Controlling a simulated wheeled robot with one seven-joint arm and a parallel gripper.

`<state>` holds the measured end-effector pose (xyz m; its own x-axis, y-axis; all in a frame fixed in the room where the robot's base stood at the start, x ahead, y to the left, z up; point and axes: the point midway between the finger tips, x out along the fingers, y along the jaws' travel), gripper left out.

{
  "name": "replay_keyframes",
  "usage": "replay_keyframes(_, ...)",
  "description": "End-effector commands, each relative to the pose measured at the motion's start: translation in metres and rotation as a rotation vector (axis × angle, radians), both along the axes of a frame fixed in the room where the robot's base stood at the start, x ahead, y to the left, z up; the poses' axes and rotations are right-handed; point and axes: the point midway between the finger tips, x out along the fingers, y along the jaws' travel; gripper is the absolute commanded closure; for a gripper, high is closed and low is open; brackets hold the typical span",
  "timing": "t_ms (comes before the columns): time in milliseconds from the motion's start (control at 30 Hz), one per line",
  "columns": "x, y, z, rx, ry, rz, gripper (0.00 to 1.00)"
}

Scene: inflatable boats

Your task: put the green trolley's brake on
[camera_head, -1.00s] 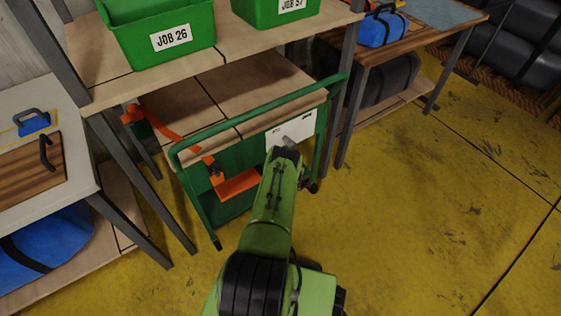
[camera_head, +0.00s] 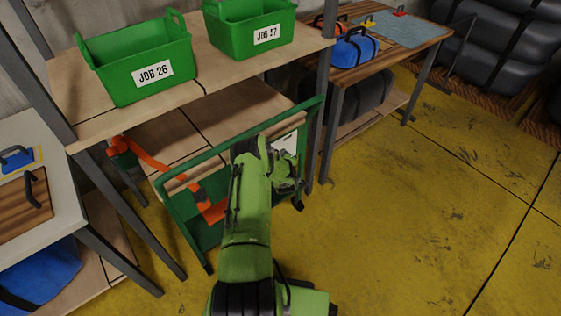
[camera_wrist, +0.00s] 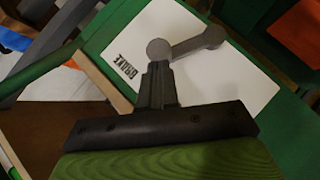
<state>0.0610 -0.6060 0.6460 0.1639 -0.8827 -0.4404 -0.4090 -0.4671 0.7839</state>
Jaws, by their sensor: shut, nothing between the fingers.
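The green trolley (camera_head: 166,205) stands under the wooden shelf, its tubular frame facing me. A white brake plate (camera_head: 287,142) is on its right end, partly hidden by my arm in the head view. In the wrist view the plate (camera_wrist: 118,50) carries the word BRAKE and a grey lever (camera_wrist: 190,45) with rounded ends, lying across it towards the right. My gripper (camera_wrist: 157,70) is shut and empty, its tips by the lever's left rounded end. I cannot tell whether they touch it. The fingertips are hard to make out in the head view.
Green bins JOB 26 (camera_head: 140,72) and JOB 37 (camera_head: 250,40) stand on the shelf above. Table legs (camera_head: 328,125) rise close to the trolley's right. Yellow floor (camera_head: 420,220) is open to the right.

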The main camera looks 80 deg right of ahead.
Motion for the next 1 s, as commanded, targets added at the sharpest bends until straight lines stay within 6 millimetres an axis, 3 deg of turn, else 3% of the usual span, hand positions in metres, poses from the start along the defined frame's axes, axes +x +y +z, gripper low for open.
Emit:
replay_keyframes(267, -0.011, -0.012, -0.004, 0.134, -0.119, -0.001, 1.0)
replay_keyframes(1000, -0.019, -0.021, -0.005, 0.128, -0.114, -0.001, 1.0)
